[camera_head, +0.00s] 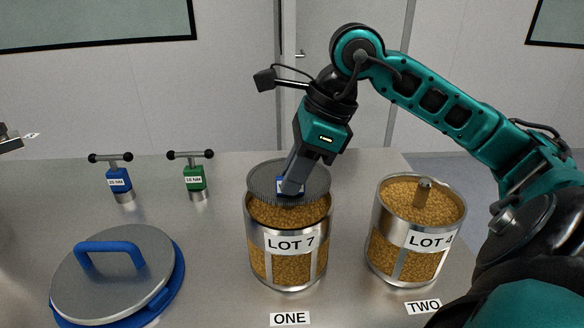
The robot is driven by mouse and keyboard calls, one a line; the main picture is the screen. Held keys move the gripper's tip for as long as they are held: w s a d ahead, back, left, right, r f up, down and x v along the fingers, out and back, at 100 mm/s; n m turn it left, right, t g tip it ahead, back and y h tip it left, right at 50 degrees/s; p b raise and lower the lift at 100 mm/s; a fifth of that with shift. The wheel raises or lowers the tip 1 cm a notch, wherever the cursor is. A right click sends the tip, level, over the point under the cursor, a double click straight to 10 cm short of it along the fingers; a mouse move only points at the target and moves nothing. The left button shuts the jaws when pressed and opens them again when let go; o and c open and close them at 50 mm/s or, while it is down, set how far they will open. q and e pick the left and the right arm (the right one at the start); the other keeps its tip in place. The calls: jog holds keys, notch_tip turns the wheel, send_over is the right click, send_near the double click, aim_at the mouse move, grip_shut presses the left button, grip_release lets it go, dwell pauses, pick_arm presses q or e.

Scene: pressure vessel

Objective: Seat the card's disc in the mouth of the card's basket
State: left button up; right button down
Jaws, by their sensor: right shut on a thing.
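My right gripper (291,190) reaches down from the upper right and is shut on the blue, labelled grip of a dark round mesh disc (262,180). The disc is over the basket marked LOT 7 (289,244), which is silver with golden contents and stands behind the ONE label. The disc looks raised above the rim, toward its back; golden contents show below the disc's front edge. The LOT 4 basket (429,241) stands to the right, behind the TWO label, with a metal post in its golden contents. No card is clearly seen. My left gripper is not identifiable in view.
A round silver lid (112,276) with a blue handle lies at front left. A blue T-handled tool (117,181) and a green one (194,178) stand behind it. A cut-off dark thing (10,138) is at the left edge. The table between the lid and LOT 7 is clear.

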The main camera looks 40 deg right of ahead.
aim_at(293, 200)
notch_tip(293, 200, down, 2)
jog(key=shift+f+b, duration=0.15)
jog(key=shift+b, duration=0.45)
jog(key=shift+f+b, duration=0.6)
jog(key=shift+f, duration=0.25)
jog(key=shift+f+b, duration=0.6)
jog(key=shift+b, duration=0.15)
jog(key=shift+f, duration=0.25)
pick_arm(q)
jog(key=w+d, duration=0.1)
jog(key=w+d+f, duration=0.1)
jog(key=shift+d+h+b, duration=0.3)
jog(key=shift+h, duration=0.1)
jog(key=shift+a+f+b, duration=0.15)
jog(key=shift+f+b, duration=0.2)
jog(key=shift+f, duration=0.1)
pick_arm(e)
jog(key=shift+f, duration=0.35)
pick_arm(q)
jog(key=shift+s+f, duration=0.1)
pick_arm(e)
jog(key=shift+f, duration=0.1)
